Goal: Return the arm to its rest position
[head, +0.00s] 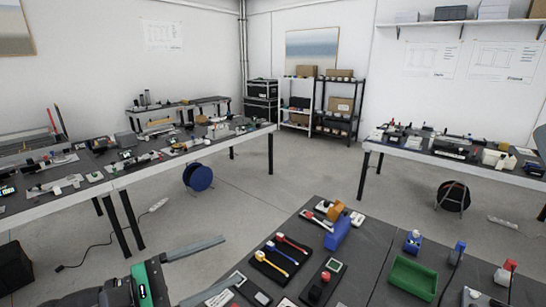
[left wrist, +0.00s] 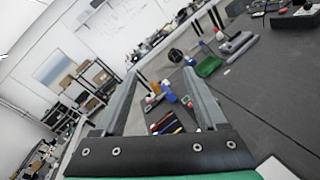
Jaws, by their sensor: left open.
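My left gripper (head: 196,271) comes in at the lower left of the head view. Its two long grey fingers are spread wide and point to the right, with nothing between them. In the left wrist view the left gripper (left wrist: 160,95) also shows open and empty, its fingers framing the bench and the room beyond. The fingers appear to be beside the dark bench (head: 352,264), apart from the things on it; their exact height cannot be told. My right gripper does not show in either view.
Cluttered tables (head: 120,183) and (head: 455,166) stand farther off. Open floor (head: 235,205) lies between.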

